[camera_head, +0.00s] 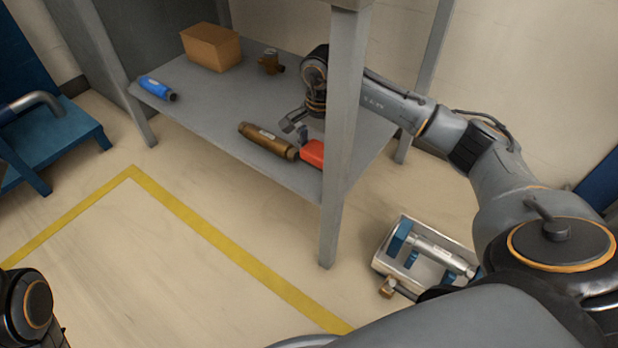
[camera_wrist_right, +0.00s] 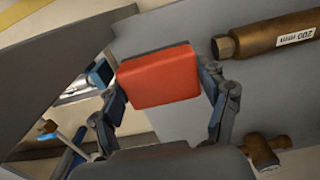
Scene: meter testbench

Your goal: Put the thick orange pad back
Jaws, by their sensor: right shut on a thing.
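The thick orange pad (camera_head: 312,153) is at the right side of the grey shelf in the head view, partly behind the table's front leg. It fills the middle of the right wrist view (camera_wrist_right: 158,77), between the two fingers. My right gripper (camera_head: 299,126) reaches in over the shelf from the right and is shut on the pad. In the wrist view the right gripper (camera_wrist_right: 163,85) has a finger on each side of it. I cannot tell whether the pad touches the shelf. Only part of my left arm shows at the lower left; its gripper is out of view.
The grey shelf (camera_head: 205,120) holds a brass cylinder (camera_head: 268,141) beside the pad, a blue cylinder (camera_head: 157,88), a cardboard box (camera_head: 211,47) and a brass fitting (camera_head: 271,62). A table leg (camera_head: 341,130) stands close to my right arm. A tray (camera_head: 405,219) with a silver cylinder is lower right.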

